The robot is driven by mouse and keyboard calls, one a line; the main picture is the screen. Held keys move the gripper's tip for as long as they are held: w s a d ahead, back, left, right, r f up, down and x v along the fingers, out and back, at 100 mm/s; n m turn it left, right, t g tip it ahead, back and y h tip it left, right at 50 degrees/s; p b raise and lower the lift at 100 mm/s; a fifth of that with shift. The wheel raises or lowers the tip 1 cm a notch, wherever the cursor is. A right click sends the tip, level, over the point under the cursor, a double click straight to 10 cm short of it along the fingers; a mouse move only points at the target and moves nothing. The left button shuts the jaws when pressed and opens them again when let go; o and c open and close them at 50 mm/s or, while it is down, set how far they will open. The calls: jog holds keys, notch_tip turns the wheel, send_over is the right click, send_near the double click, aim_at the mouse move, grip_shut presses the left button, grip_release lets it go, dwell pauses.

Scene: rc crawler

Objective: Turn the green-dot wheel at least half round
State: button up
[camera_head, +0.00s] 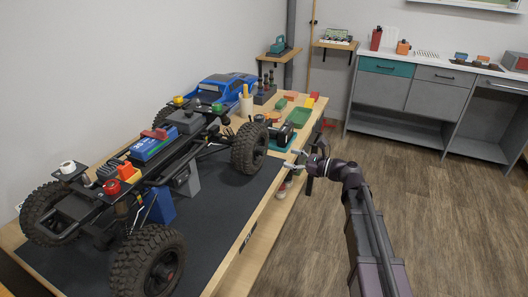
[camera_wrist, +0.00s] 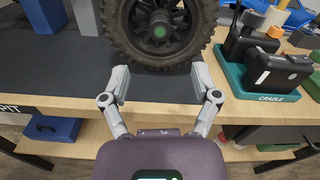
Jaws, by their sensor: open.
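The green-dot wheel (camera_wrist: 128,40) is a black knobbly tyre with a green dot at its hub, filling the top middle of the wrist view. In the head view it looks to be the crawler's wheel (camera_head: 243,150) at the table's right side; its dot is not visible there. The crawler (camera_head: 180,142) has a bare chassis raised over a dark mat. My gripper (camera_wrist: 161,84) is open and empty, its two fingers spread below the tyre's lower edge. In the head view my gripper (camera_head: 294,160) is over the table's edge, apart from the wheel.
A teal cradle (camera_wrist: 240,84) with black devices stands just right of the wheel. Blue and grey stands are at the upper left of the wrist view. The dark mat (camera_wrist: 60,75) is clear left of the fingers. Open floor (camera_head: 430,200) lies right of the table.

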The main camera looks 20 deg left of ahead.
aim_at(264, 151)
jog(key=a, duration=0.6)
jog(key=w+a, duration=0.1)
jog(key=a, duration=0.2)
jog(key=shift+a, duration=0.3)
jog(key=shift+s, duration=0.1)
grip_shut()
